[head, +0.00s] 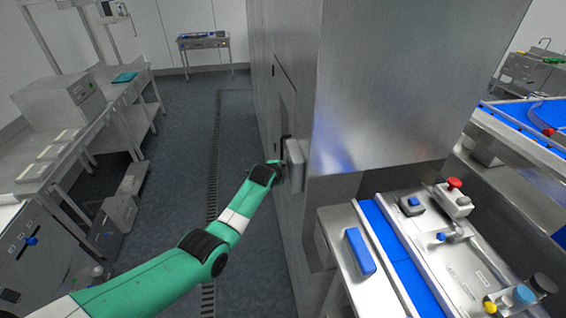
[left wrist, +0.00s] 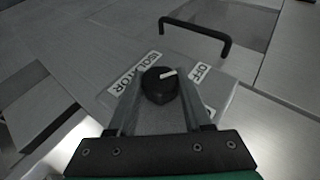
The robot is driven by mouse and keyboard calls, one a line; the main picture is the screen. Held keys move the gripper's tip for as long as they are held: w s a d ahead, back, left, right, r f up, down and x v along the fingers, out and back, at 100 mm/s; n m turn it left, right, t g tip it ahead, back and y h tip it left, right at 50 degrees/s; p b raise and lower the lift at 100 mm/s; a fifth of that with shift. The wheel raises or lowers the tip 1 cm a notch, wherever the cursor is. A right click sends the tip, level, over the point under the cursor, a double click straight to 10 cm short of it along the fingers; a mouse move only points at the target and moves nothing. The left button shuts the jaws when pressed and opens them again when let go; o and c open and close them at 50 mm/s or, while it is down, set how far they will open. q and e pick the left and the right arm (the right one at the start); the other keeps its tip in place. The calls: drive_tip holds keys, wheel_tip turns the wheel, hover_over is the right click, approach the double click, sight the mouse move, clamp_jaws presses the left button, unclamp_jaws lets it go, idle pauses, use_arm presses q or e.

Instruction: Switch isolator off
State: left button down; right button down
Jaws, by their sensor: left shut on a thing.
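The isolator is a grey box (head: 295,163) on the side of the large steel cabinet in the head view. In the left wrist view it is a grey plate (left wrist: 215,92) with labels reading ISOLATOR and OFF. Its black round knob (left wrist: 158,88) has a white pointer mark directed toward the OFF label (left wrist: 203,72). My left gripper (left wrist: 160,98) is shut on the knob, with one finger on each side. In the head view my left arm reaches to the box and the fingers are hidden. My right gripper is not in view.
A black bar handle (left wrist: 198,30) stands out from the panel beyond the isolator. The steel cabinet (head: 390,90) stands right of my arm. A conveyor with a blue belt (head: 395,255) and a red button (head: 454,184) is at the right. The aisle floor (head: 175,150) is clear.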

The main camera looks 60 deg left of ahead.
use_arm(q)
drive_tip(key=shift+g+h+b, duration=0.35)
drive_tip(key=shift+g+h, duration=0.05)
drive_tip(key=shift+h, duration=0.6)
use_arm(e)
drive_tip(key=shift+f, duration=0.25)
use_arm(q)
drive_tip(key=shift+n, duration=0.3)
drive_tip(key=shift+c, duration=1.6)
unclamp_jaws()
